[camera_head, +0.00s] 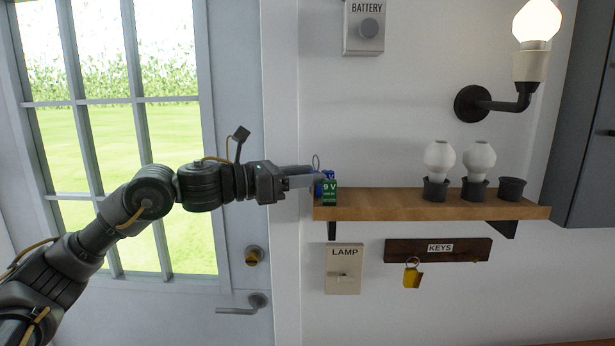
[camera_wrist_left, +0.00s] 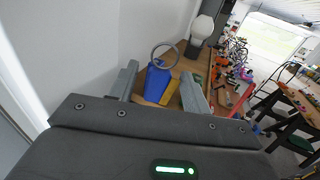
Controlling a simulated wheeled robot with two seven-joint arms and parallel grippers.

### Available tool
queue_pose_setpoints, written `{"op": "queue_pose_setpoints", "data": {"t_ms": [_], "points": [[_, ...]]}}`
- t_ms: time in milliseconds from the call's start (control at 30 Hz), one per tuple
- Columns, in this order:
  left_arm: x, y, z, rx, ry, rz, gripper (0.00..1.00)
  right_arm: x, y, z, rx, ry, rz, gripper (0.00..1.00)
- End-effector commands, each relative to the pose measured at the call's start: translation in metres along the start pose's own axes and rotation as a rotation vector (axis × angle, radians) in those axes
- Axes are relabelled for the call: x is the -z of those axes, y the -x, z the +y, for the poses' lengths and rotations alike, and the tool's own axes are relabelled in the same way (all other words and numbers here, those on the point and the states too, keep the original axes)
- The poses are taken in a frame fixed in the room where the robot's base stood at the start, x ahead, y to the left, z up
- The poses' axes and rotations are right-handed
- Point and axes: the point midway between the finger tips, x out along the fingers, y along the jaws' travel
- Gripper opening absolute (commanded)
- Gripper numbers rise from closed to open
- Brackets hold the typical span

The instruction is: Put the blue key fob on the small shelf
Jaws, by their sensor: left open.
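The blue key fob (camera_head: 318,187) stands at the left end of the small wooden shelf (camera_head: 400,205), its metal ring upward, partly hidden by a green 9 V battery (camera_head: 330,193). In the left wrist view the fob (camera_wrist_left: 156,82) with its ring is between the two finger lines, over the brown shelf wood. My left gripper (camera_head: 300,178) is open at the shelf's left end, its fingers reaching to the fob. Whether a finger touches the fob, I cannot tell. My right gripper is not in view.
Black sockets, two with bulbs (camera_head: 439,160), stand on the shelf's right half. Its middle is clear. Below are a LAMP switch (camera_head: 343,269) and a KEYS rack (camera_head: 436,250) with a yellow fob (camera_head: 412,277). A lit wall lamp (camera_head: 531,62) is above, a door left.

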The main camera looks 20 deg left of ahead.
Motion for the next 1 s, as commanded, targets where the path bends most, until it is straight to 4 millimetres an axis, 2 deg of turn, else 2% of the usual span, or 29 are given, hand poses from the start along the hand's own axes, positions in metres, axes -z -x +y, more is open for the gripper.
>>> {"op": "queue_pose_setpoints", "data": {"t_ms": [33, 200, 400, 500, 700, 1000], "points": [[0.006, 0.010, 0.001, -0.004, -0.002, 0.000, 0.48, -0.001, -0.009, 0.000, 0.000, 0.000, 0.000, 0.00], [0.007, 0.047, 0.001, -0.005, -0.003, 0.001, 0.48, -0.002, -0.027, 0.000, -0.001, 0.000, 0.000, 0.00], [0.006, 0.086, 0.001, -0.005, -0.001, 0.001, 0.48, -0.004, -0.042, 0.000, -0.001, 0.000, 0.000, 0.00], [0.004, 0.100, 0.001, -0.004, -0.002, 0.000, 0.48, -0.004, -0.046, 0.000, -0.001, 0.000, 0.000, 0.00], [0.003, 0.113, 0.000, -0.001, 0.000, 0.001, 0.48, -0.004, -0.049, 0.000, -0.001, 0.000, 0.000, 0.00], [0.002, 0.114, 0.000, -0.001, 0.000, 0.001, 0.48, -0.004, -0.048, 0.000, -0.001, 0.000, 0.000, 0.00]]}}
